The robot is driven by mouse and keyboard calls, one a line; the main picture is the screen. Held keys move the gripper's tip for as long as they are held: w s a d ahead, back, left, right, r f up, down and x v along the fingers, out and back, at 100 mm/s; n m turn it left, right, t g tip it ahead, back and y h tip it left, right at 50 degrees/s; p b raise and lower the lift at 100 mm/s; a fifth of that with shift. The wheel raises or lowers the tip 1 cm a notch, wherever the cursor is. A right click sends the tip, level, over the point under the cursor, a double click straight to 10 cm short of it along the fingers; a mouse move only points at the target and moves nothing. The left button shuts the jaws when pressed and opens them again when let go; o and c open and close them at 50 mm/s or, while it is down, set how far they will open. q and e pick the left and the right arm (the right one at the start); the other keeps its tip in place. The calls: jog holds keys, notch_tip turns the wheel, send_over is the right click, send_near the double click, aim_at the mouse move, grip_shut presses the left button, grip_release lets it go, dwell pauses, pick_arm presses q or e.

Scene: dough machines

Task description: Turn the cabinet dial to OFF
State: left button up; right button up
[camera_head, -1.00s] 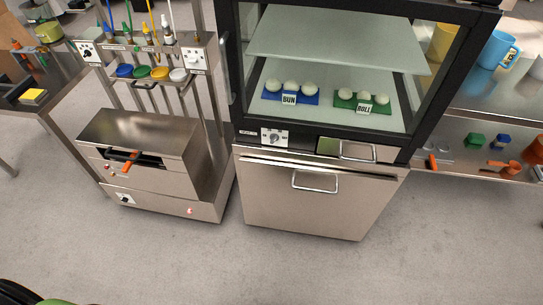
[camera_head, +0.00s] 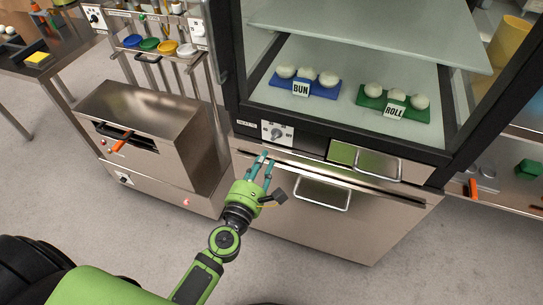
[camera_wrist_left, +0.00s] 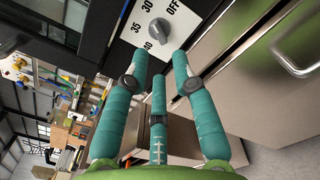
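The cabinet dial (camera_head: 277,133) is a grey knob on a white plate at the lower left front of the black glass cabinet (camera_head: 355,128). In the left wrist view the dial (camera_wrist_left: 158,31) shows close up, with 30, 35, 40 and OFF around it; OFF is at the upper right. My left gripper (camera_head: 265,161) is just below the dial in the head view. In the left wrist view its teal fingers (camera_wrist_left: 160,68) are spread apart and empty, with the dial just beyond their tips and no contact visible. My right gripper is not in view.
Blue BUN (camera_head: 308,84) and green ROLL (camera_head: 393,103) trays sit inside the cabinet. A drawer front with a handle (camera_head: 322,193) is below the dial. A steel machine with an orange lever (camera_head: 123,141) stands to the left. Open floor lies in front.

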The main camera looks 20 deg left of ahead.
aim_at(274, 137)
pick_arm(q)
jog(key=shift+w+r+p, duration=0.1)
jog(key=shift+w+p, duration=0.2)
jog(key=shift+w, duration=3.05)
jog(key=shift+w+r, duration=0.15)
jog(key=shift+r, duration=0.25)
jog(key=m, duration=0.1)
jog(key=m+p, duration=0.1)
jog(key=m, duration=0.1)
jog(key=shift+w+f+m, duration=0.1)
jog(key=shift+w+m, duration=0.1)
jog(key=shift+m, duration=0.1)
jog(key=shift+w, duration=0.3)
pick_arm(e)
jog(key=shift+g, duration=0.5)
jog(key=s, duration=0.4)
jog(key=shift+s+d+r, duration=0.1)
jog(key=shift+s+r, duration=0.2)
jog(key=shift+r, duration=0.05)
